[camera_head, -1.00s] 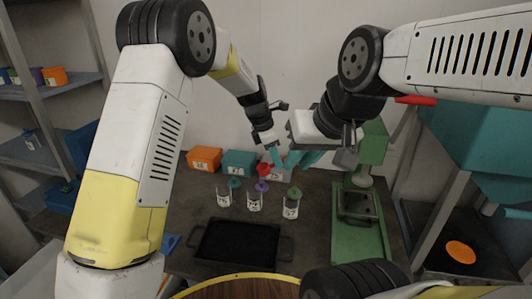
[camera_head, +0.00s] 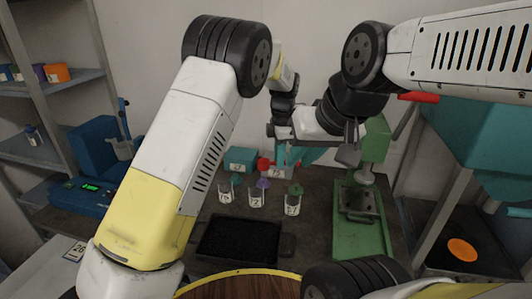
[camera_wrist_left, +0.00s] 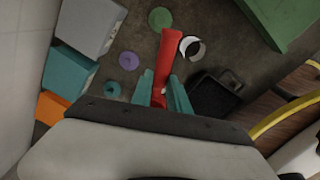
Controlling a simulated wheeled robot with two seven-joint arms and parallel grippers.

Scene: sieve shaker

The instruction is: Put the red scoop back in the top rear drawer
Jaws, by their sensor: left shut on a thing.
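The red scoop (camera_wrist_left: 169,62) is held between the teal fingers of my left gripper (camera_wrist_left: 165,92) in the left wrist view, its red length pointing away from the wrist. In the head view a small red part of it (camera_head: 263,164) shows beside my left gripper (camera_head: 279,157), above the jars at the back of the bench. The rest of it is hidden there. I cannot make out the top rear drawer in either view.
Several lidded jars (camera_head: 256,198) stand behind a black tray (camera_head: 240,243). A teal box (camera_head: 240,159) and a grey box (camera_wrist_left: 90,24) stand at the back. A green machine (camera_head: 362,225) is on the right, a blue device (camera_head: 92,170) on the left. A round wooden top (camera_head: 240,288) is in front.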

